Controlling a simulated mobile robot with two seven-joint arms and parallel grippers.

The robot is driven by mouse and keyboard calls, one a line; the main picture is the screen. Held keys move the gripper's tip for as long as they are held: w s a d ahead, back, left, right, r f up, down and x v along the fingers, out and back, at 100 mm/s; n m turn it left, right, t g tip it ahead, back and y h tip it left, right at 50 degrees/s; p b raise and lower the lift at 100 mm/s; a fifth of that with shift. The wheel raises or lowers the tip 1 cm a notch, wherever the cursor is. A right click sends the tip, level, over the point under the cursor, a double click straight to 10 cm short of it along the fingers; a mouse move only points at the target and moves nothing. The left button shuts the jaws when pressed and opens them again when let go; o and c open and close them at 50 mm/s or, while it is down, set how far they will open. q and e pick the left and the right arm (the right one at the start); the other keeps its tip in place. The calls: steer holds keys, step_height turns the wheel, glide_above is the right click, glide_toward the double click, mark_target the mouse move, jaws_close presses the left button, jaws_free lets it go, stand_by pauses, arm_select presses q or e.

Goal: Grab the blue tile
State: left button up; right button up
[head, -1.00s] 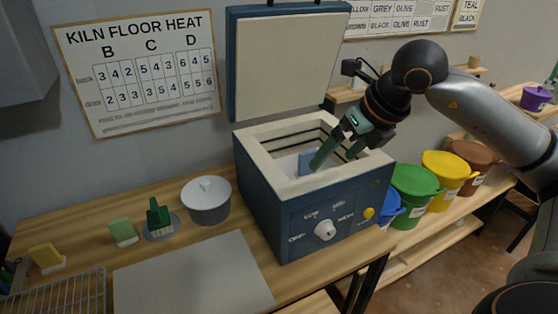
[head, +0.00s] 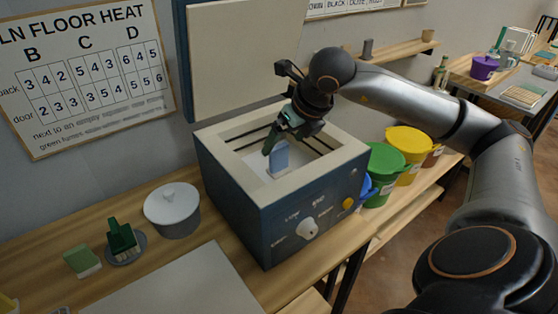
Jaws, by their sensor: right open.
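The blue tile (head: 280,157) stands upright inside the open kiln (head: 250,213), on its pale floor. My right gripper (head: 275,146) reaches down into the kiln opening from above. Its green fingers are apart, close to the upper part of the tile; one finger shows at the tile's left side and the other is partly hidden. I cannot tell whether the fingers touch the tile. My left gripper is not in view.
The raised kiln lid (head: 245,55) stands behind the opening, and the kiln walls surround the gripper. A lidded white pot (head: 172,210), green brush (head: 121,238) and green block (head: 82,261) are left on the table. Green (head: 382,172) and yellow (head: 408,145) buckets stand right.

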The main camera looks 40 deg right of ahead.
mark_target(279, 146)
steer(key=x, duration=0.4)
steer(key=shift+w+d+f+p, duration=0.1)
steer(key=shift+w+f+p, duration=0.05)
steer(key=shift+w+p, duration=0.2)
steer(key=c, duration=1.5)
jaws_close()
